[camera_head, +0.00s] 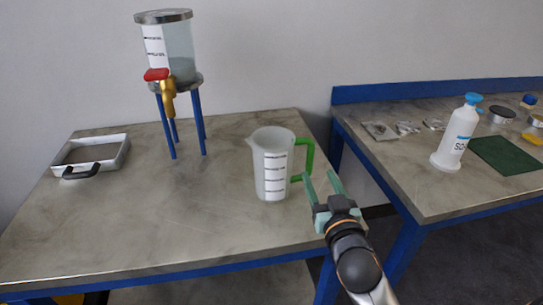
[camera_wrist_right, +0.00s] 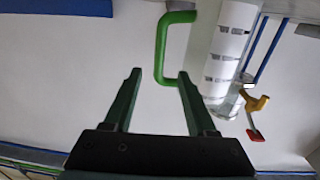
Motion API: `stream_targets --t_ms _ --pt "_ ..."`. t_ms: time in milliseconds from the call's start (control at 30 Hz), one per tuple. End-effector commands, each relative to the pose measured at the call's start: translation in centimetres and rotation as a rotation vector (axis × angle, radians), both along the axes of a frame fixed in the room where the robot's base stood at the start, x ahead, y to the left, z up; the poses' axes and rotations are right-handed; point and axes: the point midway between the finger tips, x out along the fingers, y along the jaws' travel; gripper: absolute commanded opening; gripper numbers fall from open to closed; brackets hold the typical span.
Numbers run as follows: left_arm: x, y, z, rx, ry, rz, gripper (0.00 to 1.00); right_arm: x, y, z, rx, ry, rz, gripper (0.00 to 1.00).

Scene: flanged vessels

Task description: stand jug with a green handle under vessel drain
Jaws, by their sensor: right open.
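The jug (camera_head: 270,165) is translucent white with a printed scale and a green handle (camera_head: 308,160) on its right side. It stands upright on the left table. The vessel (camera_head: 178,50) stands on blue legs at the back left, with a brass drain (camera_head: 168,97) and a red tap lever (camera_head: 156,74). My right gripper (camera_head: 321,183) is open and empty, just right of and in front of the handle. In the right wrist view the handle (camera_wrist_right: 162,45) is ahead of the two open fingers (camera_wrist_right: 157,80), apart from them. My left gripper is not in view.
A grey tray (camera_head: 118,140) with a black handle lies at the left of the table. A second table at right holds a white bottle (camera_head: 455,137), a dark green mat (camera_head: 507,155) and small items. A gap separates the tables. The table under the drain is clear.

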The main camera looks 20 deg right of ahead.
Motion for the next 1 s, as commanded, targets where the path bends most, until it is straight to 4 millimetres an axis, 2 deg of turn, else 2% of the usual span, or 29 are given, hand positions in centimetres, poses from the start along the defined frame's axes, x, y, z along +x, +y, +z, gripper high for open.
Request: stream_targets --t_ms 400,667,1000 --pt "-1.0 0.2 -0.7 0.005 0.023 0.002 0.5 5.9 -1.7 0.0 -0.003 0.0 0.001 0.57" --pt "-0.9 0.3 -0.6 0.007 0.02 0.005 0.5 7.5 -2.2 -0.2 -0.002 0.002 0.001 0.57" --pt "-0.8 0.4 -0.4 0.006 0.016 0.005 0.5 11.5 -3.5 -0.5 -0.002 0.001 0.002 0.57"
